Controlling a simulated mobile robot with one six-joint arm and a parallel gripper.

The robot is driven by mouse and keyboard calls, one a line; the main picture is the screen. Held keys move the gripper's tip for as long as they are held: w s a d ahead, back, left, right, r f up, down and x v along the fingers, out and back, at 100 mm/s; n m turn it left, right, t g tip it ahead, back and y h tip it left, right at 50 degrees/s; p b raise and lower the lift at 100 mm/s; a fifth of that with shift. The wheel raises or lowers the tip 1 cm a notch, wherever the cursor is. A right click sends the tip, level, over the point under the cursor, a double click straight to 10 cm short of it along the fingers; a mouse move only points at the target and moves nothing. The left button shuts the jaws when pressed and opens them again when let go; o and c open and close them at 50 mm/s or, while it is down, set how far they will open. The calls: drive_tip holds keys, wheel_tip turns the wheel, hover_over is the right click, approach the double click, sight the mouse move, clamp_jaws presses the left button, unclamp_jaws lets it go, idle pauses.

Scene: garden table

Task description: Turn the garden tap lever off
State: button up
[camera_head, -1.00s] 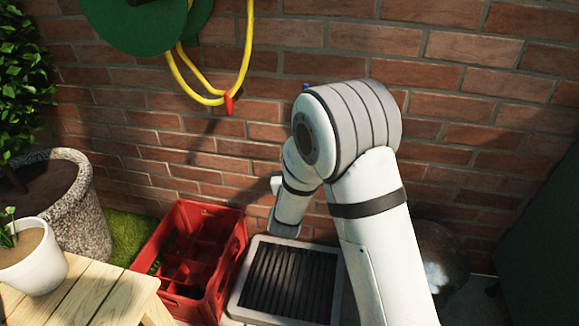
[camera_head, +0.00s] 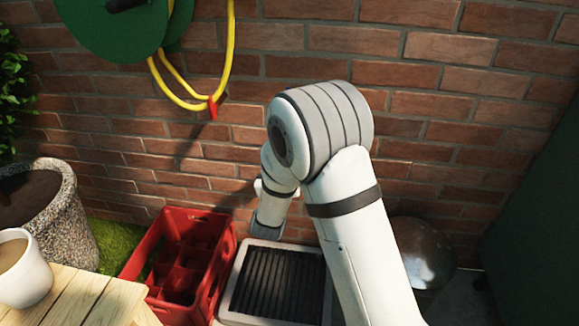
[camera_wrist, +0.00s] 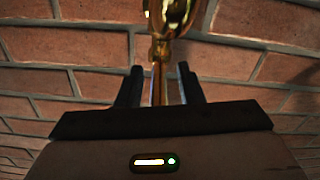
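A shiny brass garden tap (camera_wrist: 175,15) shows at the top of the wrist view, cut off by the frame edge. A thin brass part (camera_wrist: 158,70) hangs below it; I cannot tell whether this is the lever. My gripper (camera_wrist: 161,74) points at the tap with two dark fingers apart. The thin brass part shows in the gap between them, and I see no clear contact. In the head view the tap and my gripper's fingers are hidden behind my arm.
A brick wall (camera_head: 420,95) stands behind. A green hose reel (camera_head: 115,30) with yellow hose (camera_head: 228,50) hangs at left. A red crate (camera_head: 160,240), a grated drain (camera_head: 275,285) and a metallic sphere (camera_head: 425,255) lie below.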

drive_tip(key=s+p, duration=0.2)
drive_tip(key=s, duration=0.5)
drive_tip(key=shift+s+a, duration=0.35)
drive_tip(key=shift+s, duration=0.1)
